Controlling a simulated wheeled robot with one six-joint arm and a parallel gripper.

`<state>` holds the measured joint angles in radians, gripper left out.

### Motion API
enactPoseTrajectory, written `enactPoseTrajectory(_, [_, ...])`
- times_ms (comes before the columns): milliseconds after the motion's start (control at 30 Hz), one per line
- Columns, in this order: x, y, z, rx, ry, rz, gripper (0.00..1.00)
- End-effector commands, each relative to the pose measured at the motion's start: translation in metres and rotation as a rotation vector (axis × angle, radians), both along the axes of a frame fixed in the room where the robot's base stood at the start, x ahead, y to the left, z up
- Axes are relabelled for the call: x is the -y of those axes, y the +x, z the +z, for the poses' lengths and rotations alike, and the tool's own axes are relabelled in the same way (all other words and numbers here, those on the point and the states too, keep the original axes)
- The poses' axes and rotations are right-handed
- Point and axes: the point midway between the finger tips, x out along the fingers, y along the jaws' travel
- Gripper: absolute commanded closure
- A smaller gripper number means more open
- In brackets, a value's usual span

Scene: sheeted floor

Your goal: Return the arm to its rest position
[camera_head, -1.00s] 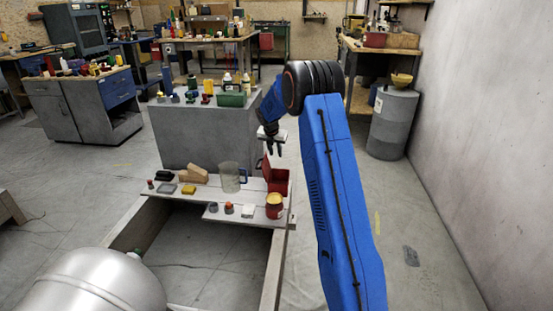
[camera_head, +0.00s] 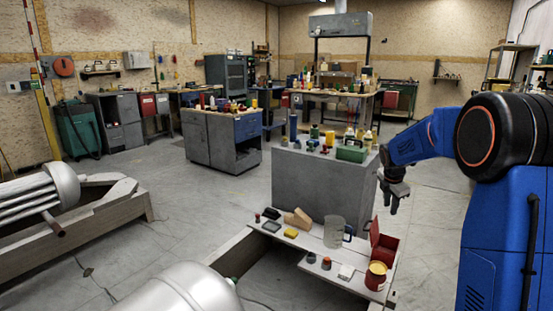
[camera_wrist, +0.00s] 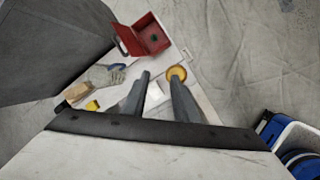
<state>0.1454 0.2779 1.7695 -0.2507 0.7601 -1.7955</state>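My gripper (camera_head: 392,196) hangs fingers-down at the end of my blue arm, on the right of the head view. It is above and behind the plank bench's right end, apart from everything. In the wrist view its two dark fingers (camera_wrist: 162,92) stand apart with nothing held between them. The plank bench (camera_head: 300,240) and its small things lie below the fingers. An open red box (camera_head: 383,246) shows there, and also in the wrist view (camera_wrist: 152,38). A red can with a yellow top (camera_head: 375,276) stands at the bench's right end.
A clear jug (camera_head: 333,232), a yellow block (camera_head: 291,233) and a wooden block (camera_head: 298,217) are on the bench. A grey cabinet (camera_head: 322,185) with bottles and a green box stands behind it. Open floor (camera_head: 190,215) lies left of the bench.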

Motion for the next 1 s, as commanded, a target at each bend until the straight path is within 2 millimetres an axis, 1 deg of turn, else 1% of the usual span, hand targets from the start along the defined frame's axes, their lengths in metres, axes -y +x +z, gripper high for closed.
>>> enactPoseTrajectory(33, [-0.007, -0.016, 0.012, 0.017, 0.020, -0.044, 0.73])
enactPoseTrajectory(100, [-0.015, -0.036, 0.025, 0.037, 0.052, -0.115, 0.73])
enactPoseTrajectory(267, [-0.035, -0.083, 0.051, 0.082, 0.124, -0.271, 0.73])
enactPoseTrajectory(400, [-0.050, -0.126, 0.068, 0.118, 0.191, -0.409, 0.73])
enactPoseTrajectory(467, [-0.057, -0.145, 0.074, 0.132, 0.219, -0.467, 0.73])
enactPoseTrajectory(600, [-0.071, -0.189, 0.086, 0.162, 0.286, -0.605, 0.73])
enactPoseTrajectory(733, [-0.084, -0.230, 0.093, 0.188, 0.351, -0.731, 0.73])
enactPoseTrajectory(1000, [-0.108, -0.315, 0.095, 0.230, 0.482, -0.994, 0.73])
